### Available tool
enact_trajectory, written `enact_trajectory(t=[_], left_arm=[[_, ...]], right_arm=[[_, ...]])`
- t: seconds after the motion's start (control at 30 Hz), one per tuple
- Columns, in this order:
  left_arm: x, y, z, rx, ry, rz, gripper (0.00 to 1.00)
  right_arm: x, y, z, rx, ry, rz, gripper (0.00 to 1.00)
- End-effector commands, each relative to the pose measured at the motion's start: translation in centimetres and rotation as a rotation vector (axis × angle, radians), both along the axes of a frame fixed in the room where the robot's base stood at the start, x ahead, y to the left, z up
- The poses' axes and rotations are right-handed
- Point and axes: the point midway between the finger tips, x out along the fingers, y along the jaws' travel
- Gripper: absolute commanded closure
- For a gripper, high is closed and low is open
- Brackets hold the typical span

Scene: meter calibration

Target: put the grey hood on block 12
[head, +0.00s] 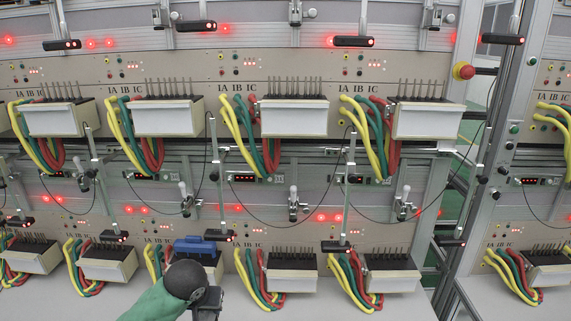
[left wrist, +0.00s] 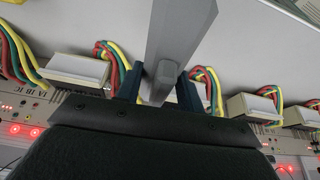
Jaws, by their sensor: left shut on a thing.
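My left gripper (head: 194,245) shows as a blue part in front of a lower-row block, partly behind the dark ball joint of my arm. In the left wrist view its two dark blue fingers (left wrist: 160,92) are shut on the grey hood (left wrist: 178,35), a long grey piece. The hood cannot be made out clearly in the head view. The white-fronted block (head: 211,272) behind my gripper is partly hidden by my arm. No block number is readable, so I cannot tell which is block 12. My right gripper is not in view.
Neighbouring blocks (head: 107,264) (head: 291,274) stand either side, with yellow, green and red cables (head: 258,280) beside them. A black-tipped probe bar (head: 220,237) hangs close above. Upper-row blocks (head: 295,117) are overhead. The bare pale bench (head: 390,308) is at the front.

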Motion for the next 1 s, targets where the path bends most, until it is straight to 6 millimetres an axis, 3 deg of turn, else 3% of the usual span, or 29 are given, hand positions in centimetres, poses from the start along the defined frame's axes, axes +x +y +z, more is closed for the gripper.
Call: enact_trajectory(t=[0.3, 1.0], left_arm=[[-1.6, -0.1, -2.3, -0.001, -0.001, 0.002, 0.85], [-1.6, -0.2, -2.3, -0.003, 0.000, 0.001, 0.85]], right_arm=[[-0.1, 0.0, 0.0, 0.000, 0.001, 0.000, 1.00], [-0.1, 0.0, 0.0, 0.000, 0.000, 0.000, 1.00]])
